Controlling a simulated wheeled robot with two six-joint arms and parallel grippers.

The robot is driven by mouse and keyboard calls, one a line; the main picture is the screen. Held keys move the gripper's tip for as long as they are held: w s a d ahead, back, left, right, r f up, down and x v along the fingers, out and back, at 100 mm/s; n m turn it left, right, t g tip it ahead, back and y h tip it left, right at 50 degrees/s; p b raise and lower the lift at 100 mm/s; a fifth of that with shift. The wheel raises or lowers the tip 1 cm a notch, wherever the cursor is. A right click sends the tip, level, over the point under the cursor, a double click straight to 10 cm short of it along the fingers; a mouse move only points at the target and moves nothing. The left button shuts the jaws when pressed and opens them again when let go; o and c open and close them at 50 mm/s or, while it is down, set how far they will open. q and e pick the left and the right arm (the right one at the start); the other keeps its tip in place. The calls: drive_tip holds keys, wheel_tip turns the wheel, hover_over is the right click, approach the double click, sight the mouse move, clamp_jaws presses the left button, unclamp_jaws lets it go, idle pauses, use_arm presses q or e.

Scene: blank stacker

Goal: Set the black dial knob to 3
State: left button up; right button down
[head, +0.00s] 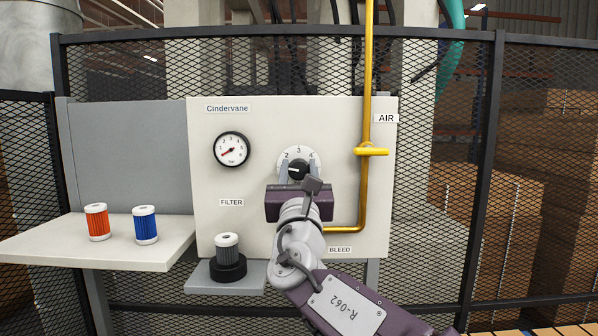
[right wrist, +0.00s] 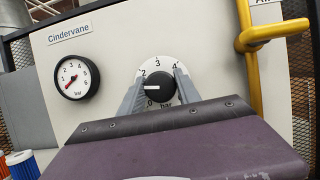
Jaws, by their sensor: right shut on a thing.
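The black dial knob (head: 298,170) sits on a white round scale on the cream panel. It also shows in the right wrist view (right wrist: 160,88). The numbers 2, 3 and 4 show along the scale's top, with 3 uppermost, and 0 shows below in the wrist view. The knob's white pointer line points left, below the 2, about where a 1 would be; that mark is hidden by a finger. My right gripper (head: 299,175) is shut on the knob, one grey finger on each side. My left gripper is not in view.
A pressure gauge (head: 231,149) is left of the knob. A yellow pipe with a valve handle (head: 371,151) runs close on the right. Orange (head: 97,222) and blue (head: 145,225) filters stand on the left shelf (head: 60,242). A grey filter (head: 227,248) stands in a black holder below.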

drive_tip(key=m+h+b, duration=0.1)
drive_tip(key=m, duration=0.1)
drive_tip(key=shift+a+f+m, duration=0.1)
drive_tip(key=shift+f+m, duration=0.05)
drive_tip(key=shift+m, duration=0.25)
drive_tip(key=shift+m+h+b, duration=0.35)
drive_tip(key=shift+m+h, duration=0.55)
drive_tip(key=shift+m, duration=0.3)
drive_tip(key=m+g+h, duration=0.1)
drive_tip(key=m, duration=0.1)
drive_tip(key=shift+m, duration=0.4)
drive_tip(key=shift+r+m+g+h, duration=0.25)
drive_tip(key=shift+m+h, duration=0.45)
drive_tip(key=shift+m, duration=0.5)
drive_tip(key=m+g+p, duration=0.1)
drive_tip(key=m, duration=0.1)
drive_tip(key=m+g+h+p, duration=0.1)
drive_tip(key=m, duration=0.2)
drive_tip(key=shift+m, duration=0.3)
drive_tip(key=shift+m+g+h+p, duration=0.65)
drive_tip(key=shift+m+p, duration=0.75)
drive_tip(key=shift+m, duration=0.7)
